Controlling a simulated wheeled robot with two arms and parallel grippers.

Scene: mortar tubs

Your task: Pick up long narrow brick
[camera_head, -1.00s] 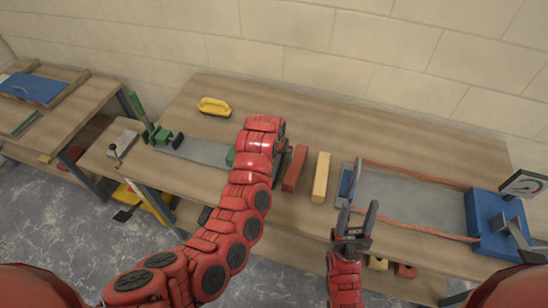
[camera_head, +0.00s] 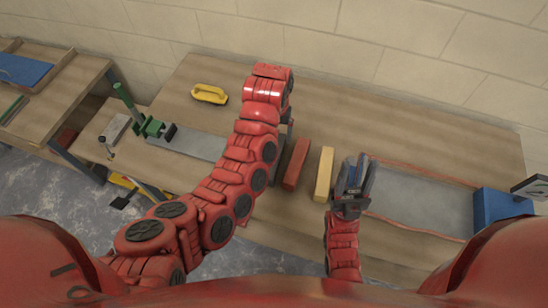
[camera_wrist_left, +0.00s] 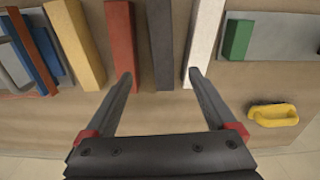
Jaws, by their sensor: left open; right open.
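Several long bricks lie side by side on the wooden table (camera_head: 400,130). The yellow brick (camera_head: 324,174) and red brick (camera_head: 297,165) show in the head view. In the left wrist view are the yellow brick (camera_wrist_left: 77,45), red brick (camera_wrist_left: 121,45), dark grey brick (camera_wrist_left: 162,45) and white brick (camera_wrist_left: 205,40). My left gripper (camera_wrist_left: 158,75) is open; the dark grey brick's near end appears between its fingertips, and the right-hand fingertip appears close to the white brick. Contact cannot be told. My right gripper (camera_head: 358,172) is open, right of the yellow brick.
A grey slab with orange edging (camera_head: 425,195) and a blue box (camera_head: 503,213) are at the right. A yellow handled tool (camera_head: 210,94) lies at the back left. A green clamp-like tool (camera_head: 152,128) stands by a grey plate (camera_head: 195,145).

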